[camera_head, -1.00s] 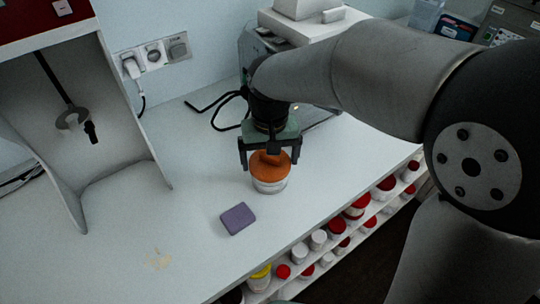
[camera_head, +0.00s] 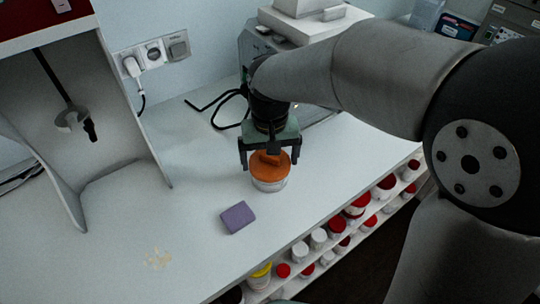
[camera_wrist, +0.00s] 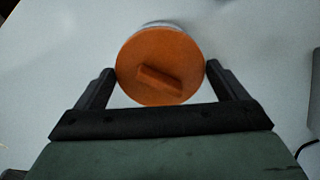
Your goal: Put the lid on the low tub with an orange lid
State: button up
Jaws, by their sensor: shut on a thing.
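The low tub (camera_head: 270,184) stands upright on the white counter. Its whitish side shows below the orange lid (camera_head: 269,169), and a sliver of it shows beyond the lid in the wrist view (camera_wrist: 165,24). The lid is round with a raised bar on top. It lies over the tub's mouth; whether it is fully seated I cannot tell. My gripper (camera_head: 270,165) is above the tub with its fingers down. In the wrist view, my gripper (camera_wrist: 160,80) has its two fingertips against opposite sides of the lid (camera_wrist: 140,55), shut on it.
A purple sponge-like block (camera_head: 238,217) lies on the counter in front of the tub. A shelf of several red- and white-lidded jars (camera_head: 337,228) runs below the counter's front edge. A white stand (camera_head: 130,150) is at left. Bare counter lies between it and the tub.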

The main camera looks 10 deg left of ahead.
jog(key=shift+f, duration=0.1)
jog(key=o, duration=0.6)
jog(key=shift+o, duration=0.2)
jog(key=shift+r+p, duration=2.75)
jog(key=shift+r, duration=0.8)
jog(key=shift+d, duration=0.1)
